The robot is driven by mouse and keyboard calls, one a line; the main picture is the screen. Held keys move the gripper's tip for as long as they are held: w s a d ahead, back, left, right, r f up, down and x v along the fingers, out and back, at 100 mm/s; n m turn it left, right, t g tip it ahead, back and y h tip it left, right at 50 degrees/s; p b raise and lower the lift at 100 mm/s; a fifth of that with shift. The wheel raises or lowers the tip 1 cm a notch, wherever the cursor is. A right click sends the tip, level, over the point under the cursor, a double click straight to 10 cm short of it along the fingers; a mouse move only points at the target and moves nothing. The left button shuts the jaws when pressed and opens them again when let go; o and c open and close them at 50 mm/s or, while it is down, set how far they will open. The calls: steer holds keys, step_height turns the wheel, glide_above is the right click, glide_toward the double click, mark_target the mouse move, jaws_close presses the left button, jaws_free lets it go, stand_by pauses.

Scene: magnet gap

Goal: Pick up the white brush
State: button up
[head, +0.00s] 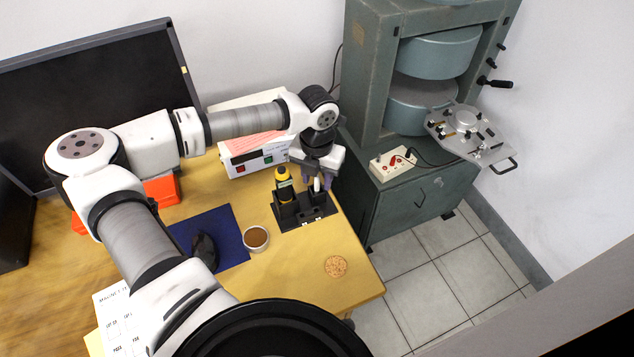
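A white upright piece, which looks like the white brush (317,185), stands in a black holder (306,217) near the right side of the wooden table in the head view. Only a short part of it shows. My gripper (317,181) points down over the holder, with its fingers apart on either side of the white piece. A gap seems to show between fingers and piece, so the gripper looks open; contact is too small to be sure of. A yellow and black tool (284,186) stands in the same holder, just left of my gripper.
A white box with coloured switches (252,157) stands behind the holder. A brown-filled cup (256,238), a cork coaster (335,266) and a black mouse (204,250) on a blue mat (235,249) lie in front. A monitor (95,95) is at left, a green magnet machine (372,90) at right.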

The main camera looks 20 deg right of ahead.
steer(key=shift+f, duration=0.3)
jaws_close()
step_height(320, 180, up, 20)
steer(key=b, duration=0.4)
stand_by(0.4)
